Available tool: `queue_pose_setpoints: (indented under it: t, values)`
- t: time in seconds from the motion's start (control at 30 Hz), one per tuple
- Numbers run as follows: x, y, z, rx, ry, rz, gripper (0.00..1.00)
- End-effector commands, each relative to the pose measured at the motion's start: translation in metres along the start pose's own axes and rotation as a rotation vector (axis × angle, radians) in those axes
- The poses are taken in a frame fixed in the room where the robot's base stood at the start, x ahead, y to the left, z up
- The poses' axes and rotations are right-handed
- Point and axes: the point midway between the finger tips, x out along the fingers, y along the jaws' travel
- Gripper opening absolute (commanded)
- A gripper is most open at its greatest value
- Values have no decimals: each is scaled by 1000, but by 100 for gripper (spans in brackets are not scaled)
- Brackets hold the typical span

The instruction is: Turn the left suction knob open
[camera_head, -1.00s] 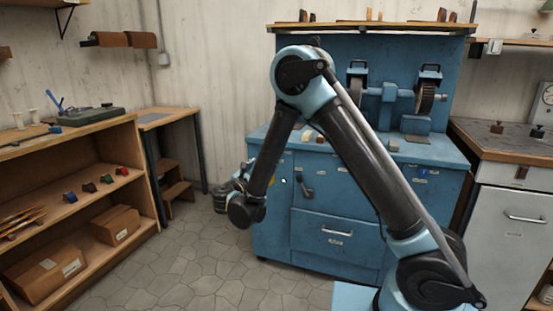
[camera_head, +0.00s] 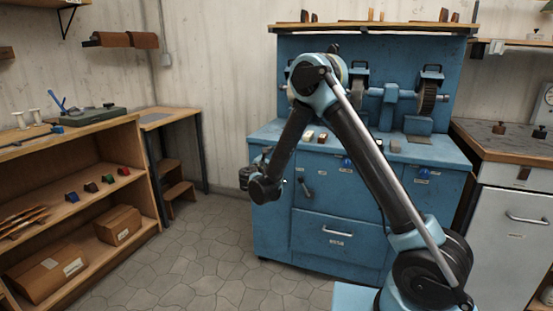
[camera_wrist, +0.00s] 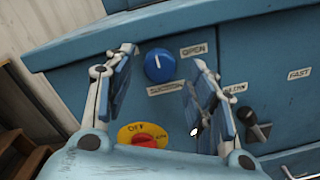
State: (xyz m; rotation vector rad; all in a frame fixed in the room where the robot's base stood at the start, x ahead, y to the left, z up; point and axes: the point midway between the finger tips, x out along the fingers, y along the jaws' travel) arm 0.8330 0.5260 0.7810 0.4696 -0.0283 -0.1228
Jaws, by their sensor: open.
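The left suction knob (camera_wrist: 159,65) is a round blue knob with a white mark that points up in the wrist view. A SUCTION label (camera_wrist: 165,89) is below it and an OPEN label (camera_wrist: 194,50) is at its upper right. My gripper (camera_wrist: 164,58) is open, with one finger to the left of the knob and one to the right. I cannot tell whether either finger touches the knob. In the head view my gripper (camera_head: 246,174) is at the left front of the blue machine (camera_head: 342,222), and my arm covers much of this area.
Below the knob is a yellow disc with a red button (camera_wrist: 143,140). To the right is a black lever (camera_wrist: 257,127) with speed labels. Another blue knob (camera_head: 346,163) is farther right on the machine. A wooden shelf (camera_head: 128,122) stands at the left.

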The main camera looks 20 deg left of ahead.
Motion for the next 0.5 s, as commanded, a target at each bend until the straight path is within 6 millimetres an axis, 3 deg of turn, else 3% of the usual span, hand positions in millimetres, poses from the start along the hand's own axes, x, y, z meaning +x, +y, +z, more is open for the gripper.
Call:
queue_pose_setpoints:
  t: [0.2,0.5]
  values:
    - [14,0,0,0,0,0,51]
    - [14,1,0,0,1,1,49]
